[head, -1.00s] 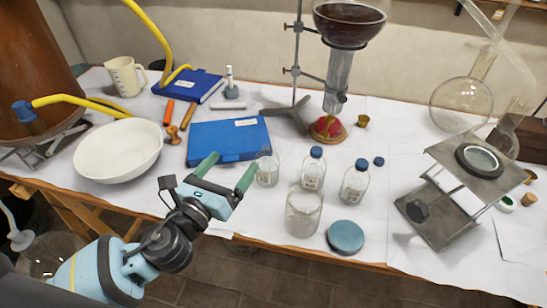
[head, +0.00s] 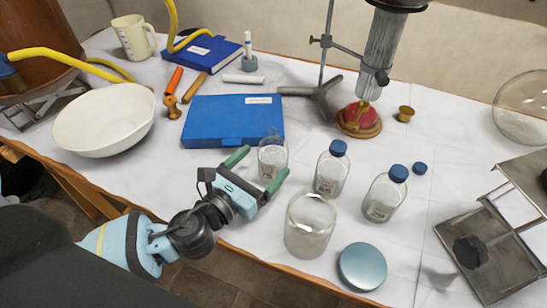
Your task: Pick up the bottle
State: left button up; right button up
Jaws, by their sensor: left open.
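An uncapped clear glass bottle (head: 272,158) with a label stands upright on the white-covered table. My left gripper (head: 257,170) is open, with its two green-tipped fingers at the near side of this bottle. One fingertip is to its left and the other overlaps its lower right in the picture. I cannot tell if they touch the glass. Two more bottles stand to the right, a blue-capped bottle (head: 331,170) and another blue-capped bottle (head: 384,196). A loose blue cap (head: 420,169) lies beyond them. My right gripper is out of view.
An empty glass jar (head: 309,228) and a blue-grey round lid (head: 362,266) stand near the table's front edge. A blue case (head: 232,121) lies behind the gripper. A white bowl (head: 104,120) is at the left. A metal stand (head: 490,262) is at the right.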

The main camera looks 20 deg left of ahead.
aim_at(278, 150)
pick_arm(q)
jog(key=shift+d+x, duration=0.1)
jog(key=shift+x, duration=1.35)
jog(key=shift+d+x, duration=0.15)
jog(key=shift+x, duration=1.35)
jog(key=shift+s, duration=0.1)
jog(key=shift+r, duration=0.1)
jog(key=c, duration=1.3)
notch_tip(278, 150, up, 10)
jog(key=p, duration=0.3)
jog(key=shift+p, duration=0.35)
jog(key=shift+c, duration=0.2)
